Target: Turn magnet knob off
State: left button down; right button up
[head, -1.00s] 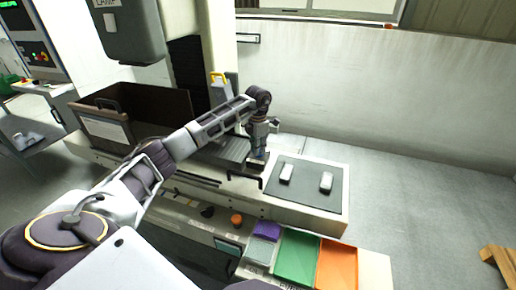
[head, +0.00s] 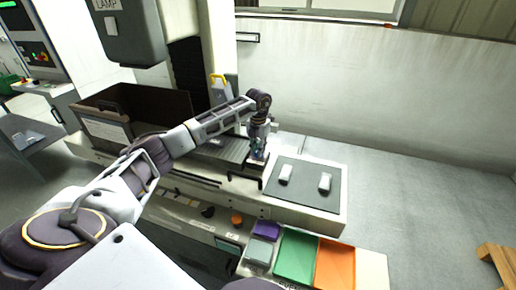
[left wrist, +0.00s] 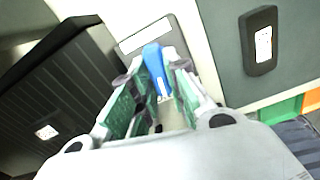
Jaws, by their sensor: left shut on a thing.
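The magnet knob is a blue lever, seen in the left wrist view (left wrist: 157,68) between the fingers of my left gripper (left wrist: 157,92). The green-padded fingers are shut on it, one on each side, and hide its lower part. In the head view my left gripper (head: 258,152) points down at the edge of the machine table, beside the dark ribbed plate (head: 226,150); the knob is mostly hidden there. A pale label plate (left wrist: 146,34) lies just beyond the knob. My right gripper is not in view.
A brown open box (head: 135,102) stands to the left. Purple (head: 267,229), green (head: 296,250) and orange (head: 336,262) trays lie in front.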

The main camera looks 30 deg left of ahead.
pick_arm(q)
jog(key=n+p, duration=0.1)
jog(key=n, duration=0.5)
jog(key=shift+d+r, duration=0.1)
jog(key=n+p, duration=0.1)
jog(key=n, duration=0.2)
jog(key=shift+w+n, duration=0.15)
jog(key=shift+n, duration=0.15)
jog(key=shift+d+n+p, duration=0.1)
jog(key=shift+n+p, duration=0.25)
jog(key=shift+n, duration=0.35)
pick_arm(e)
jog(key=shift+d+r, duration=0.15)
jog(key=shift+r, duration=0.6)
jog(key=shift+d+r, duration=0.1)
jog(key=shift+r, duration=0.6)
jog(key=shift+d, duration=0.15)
pick_arm(q)
jog(key=c, duration=1.6)
grip_release()
jog(key=shift+o, duration=1.1)
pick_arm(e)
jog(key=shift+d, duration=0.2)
